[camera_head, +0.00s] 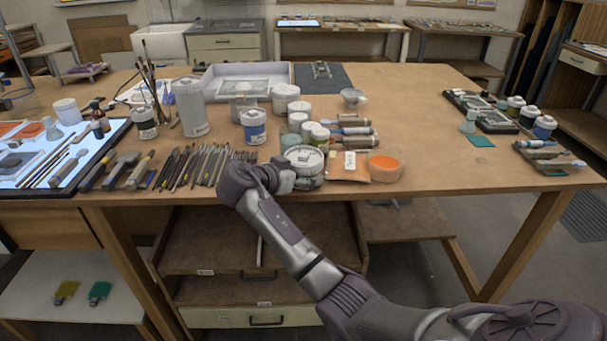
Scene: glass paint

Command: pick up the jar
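A wide white jar (305,156) with a pale lid stands near the front edge of the wooden table. My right arm comes in from the lower right, and its gripper (300,182) is at the front of this jar, low against its side. The fingers are small and partly hidden, so I cannot tell whether they touch or grip it. Other jars stand behind: a white one with a blue label (253,126), a white one (286,98) and a tall grey-white container (190,106). My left gripper is not in view.
An orange bowl (384,168) and a labelled packet (349,165) sit just right of the jar. Several tools (200,165) lie in a row to its left. A lit panel (62,160) is at far left. The table's right-centre (425,125) is clear.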

